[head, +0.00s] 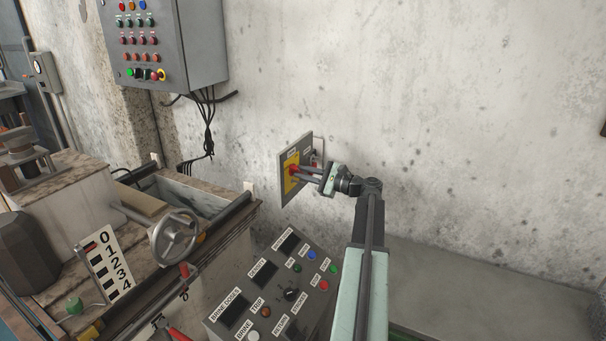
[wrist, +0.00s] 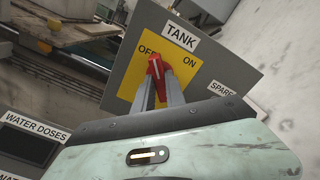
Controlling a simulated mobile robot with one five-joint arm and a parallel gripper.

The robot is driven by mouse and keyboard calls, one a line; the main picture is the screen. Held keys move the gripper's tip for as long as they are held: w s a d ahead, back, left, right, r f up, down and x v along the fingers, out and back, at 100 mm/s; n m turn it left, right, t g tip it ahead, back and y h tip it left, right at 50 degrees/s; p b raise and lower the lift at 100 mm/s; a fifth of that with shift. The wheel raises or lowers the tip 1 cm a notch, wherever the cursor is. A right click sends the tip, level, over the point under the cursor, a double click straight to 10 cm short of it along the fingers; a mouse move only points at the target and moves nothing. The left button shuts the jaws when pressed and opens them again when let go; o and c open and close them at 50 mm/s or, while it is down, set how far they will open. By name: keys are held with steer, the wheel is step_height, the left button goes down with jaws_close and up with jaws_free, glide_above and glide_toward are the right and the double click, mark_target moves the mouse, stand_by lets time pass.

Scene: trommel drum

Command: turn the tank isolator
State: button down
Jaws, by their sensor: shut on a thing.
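The tank isolator is a red handle (wrist: 156,66) on a yellow plate (wrist: 142,58), mounted on a grey panel (wrist: 122,78) labelled TANK, with OFF at left and ON at right. The handle's white line points up between the two words, leaning slightly toward OFF in the tilted wrist view. In the head view the yellow plate (head: 291,181) and panel (head: 283,195) are on the wall. My gripper (wrist: 160,85) is shut on the red handle, its two grey fingers on either side of it. It also shows in the head view (head: 299,172), reaching the panel from the right.
A SPARE label (wrist: 221,90) is right of the yellow plate. A sloped control desk (head: 250,325) with buttons is below the panel. A grey control box (head: 165,50) hangs upper left, and a handwheel (head: 174,238) is left.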

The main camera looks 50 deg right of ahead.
steer(key=m, duration=0.4)
steer(key=shift+m, duration=2.2)
steer(key=c, duration=1.4)
jaws_free()
steer(key=v, duration=0.7)
steer(key=shift+s+d, duration=0.1)
steer(key=shift+s, duration=0.3)
